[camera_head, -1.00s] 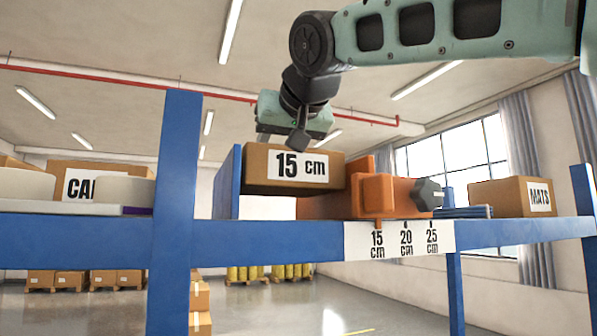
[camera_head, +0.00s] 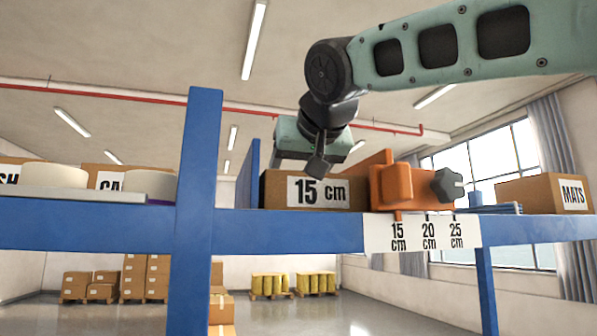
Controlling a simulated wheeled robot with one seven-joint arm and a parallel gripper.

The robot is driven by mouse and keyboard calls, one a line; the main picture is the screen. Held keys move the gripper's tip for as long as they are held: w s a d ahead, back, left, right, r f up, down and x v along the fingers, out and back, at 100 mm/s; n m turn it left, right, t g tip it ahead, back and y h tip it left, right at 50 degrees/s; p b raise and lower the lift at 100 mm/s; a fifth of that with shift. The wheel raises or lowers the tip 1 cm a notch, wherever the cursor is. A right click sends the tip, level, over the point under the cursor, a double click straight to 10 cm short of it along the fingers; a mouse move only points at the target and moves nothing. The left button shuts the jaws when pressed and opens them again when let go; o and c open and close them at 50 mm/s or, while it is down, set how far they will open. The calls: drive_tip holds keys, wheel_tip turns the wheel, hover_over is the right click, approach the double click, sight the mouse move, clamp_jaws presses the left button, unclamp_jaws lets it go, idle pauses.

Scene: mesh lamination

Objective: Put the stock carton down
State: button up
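The stock carton (camera_head: 270,190), a brown box with a "15 cm" label, is low on the blue shelf (camera_head: 280,228), upright between a blue upright divider (camera_head: 248,175) on its left and the orange stop (camera_head: 392,187) on its right. The shelf's front beam hides its bottom edge, so I cannot tell whether it rests on the shelf. My gripper (camera_head: 317,164) is over the carton's top, with one dark finger at its upper front edge. The other finger is hidden, so its grip on the carton is not clear.
The orange stop has a dark knob (camera_head: 448,185) and stands by the 15 mark of a scale plate (camera_head: 421,232). A "MATS" carton (camera_head: 530,195) stands at the right. White rolls (camera_head: 55,178) and cartons are at the left. A blue post (camera_head: 198,200) stands in front.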

drive_tip(key=shift+r, duration=0.15)
drive_tip(key=b+v, duration=0.5)
drive_tip(key=v, duration=0.7)
idle(0.3)
